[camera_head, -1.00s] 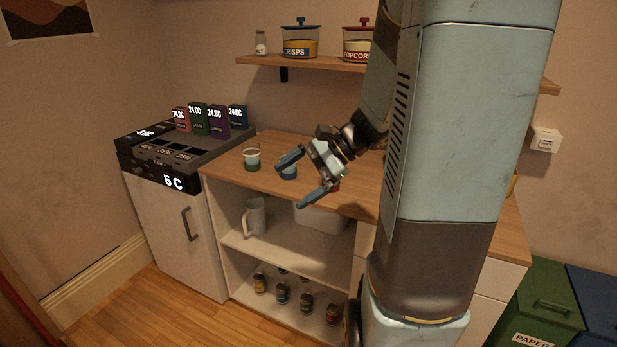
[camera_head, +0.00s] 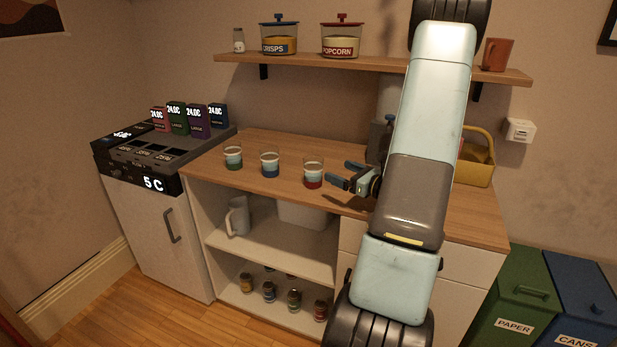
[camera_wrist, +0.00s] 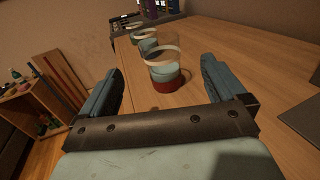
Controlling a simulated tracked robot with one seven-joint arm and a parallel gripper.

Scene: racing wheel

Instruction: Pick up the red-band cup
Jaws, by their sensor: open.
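The red-band cup (camera_head: 313,175) is a clear glass with a pale middle and a red base. It stands upright on the wooden counter, the rightmost of three cups in the head view. In the wrist view the red-band cup (camera_wrist: 164,72) stands ahead, between the lines of my two fingers and beyond their tips. My gripper (camera_head: 343,177) is open and empty just right of the cup, low over the counter. Its two blue-grey fingers also show in the wrist view (camera_wrist: 163,80).
A blue-band cup (camera_head: 270,165) and a green-band cup (camera_head: 233,158) stand left of the red-band cup. A yellow basket (camera_head: 478,165) is at the right behind my arm. A shelf (camera_head: 375,66) with jars hangs above. The counter's front edge is near.

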